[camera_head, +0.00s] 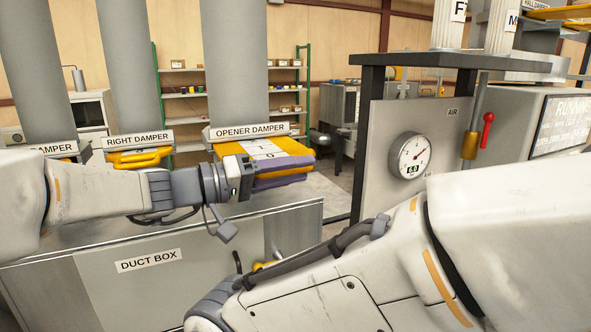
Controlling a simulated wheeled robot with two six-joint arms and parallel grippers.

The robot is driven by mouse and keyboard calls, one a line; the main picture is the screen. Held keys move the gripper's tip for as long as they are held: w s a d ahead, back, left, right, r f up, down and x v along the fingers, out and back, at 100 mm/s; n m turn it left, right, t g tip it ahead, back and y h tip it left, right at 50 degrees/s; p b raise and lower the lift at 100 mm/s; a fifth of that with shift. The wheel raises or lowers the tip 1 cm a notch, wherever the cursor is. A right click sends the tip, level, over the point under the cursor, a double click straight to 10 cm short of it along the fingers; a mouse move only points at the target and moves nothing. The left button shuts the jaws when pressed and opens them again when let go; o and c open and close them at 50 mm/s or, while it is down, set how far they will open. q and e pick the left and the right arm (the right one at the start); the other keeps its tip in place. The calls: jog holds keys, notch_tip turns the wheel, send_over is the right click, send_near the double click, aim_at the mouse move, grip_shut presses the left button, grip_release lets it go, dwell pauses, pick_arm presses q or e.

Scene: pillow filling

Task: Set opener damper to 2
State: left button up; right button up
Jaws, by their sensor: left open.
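The opener damper (232,148) is a yellow-orange slide plate under the OPENER DAMPER label (248,130), at the foot of a grey duct. A white scale strip on it shows a 1 and a 0; other marks are hidden or unclear. My left gripper (308,169) reaches in from the left at the plate's front edge. Its purple fingers are apart, one above the other, with yellow showing between them. Whether they touch the plate I cannot tell. My right arm crosses the lower right, and its gripper is out of view.
The right damper (138,155) and another labelled damper (45,148) stand to the left. The duct box (160,285) is below. A panel with a round gauge (414,155) and a red-knobbed lever (487,130) stands at right.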

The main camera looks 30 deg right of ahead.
pick_arm(q)
jog(key=a+b, duration=0.4)
jog(key=a, duration=0.6)
jog(key=shift+w+a, duration=0.15)
jog(key=shift+w, duration=0.05)
